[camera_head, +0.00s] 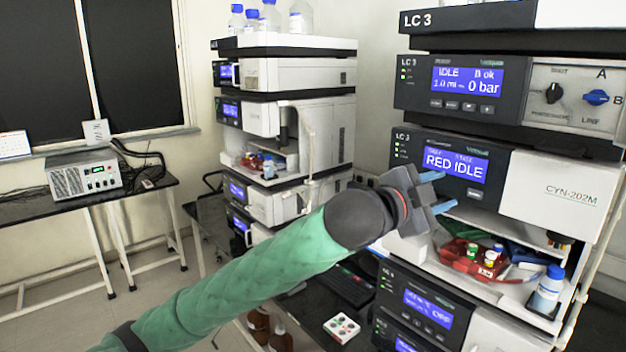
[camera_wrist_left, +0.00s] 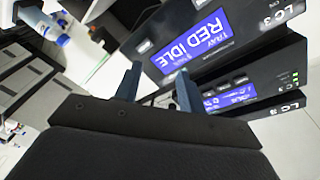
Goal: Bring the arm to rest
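My left arm (camera_head: 270,258), in a green sleeve, reaches in from the lower left of the head view. My left gripper (camera_head: 439,192) is raised in front of the right LC 3 stack, before the module whose screen (camera_head: 456,163) reads "RED IDLE". Its two blue-grey fingers are apart with nothing between them. In the left wrist view the gripper (camera_wrist_left: 158,80) also shows open and empty, with the same screen (camera_wrist_left: 195,42) beyond the fingertips. I cannot tell the exact gap to the panel. My right gripper is in neither view.
A red tray (camera_head: 468,262) with small vials and a blue-capped bottle (camera_head: 546,292) sit on the shelf below the gripper. A second stack (camera_head: 285,75) stands behind. A grey instrument (camera_head: 85,176) is on the left table. Open floor lies at lower left.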

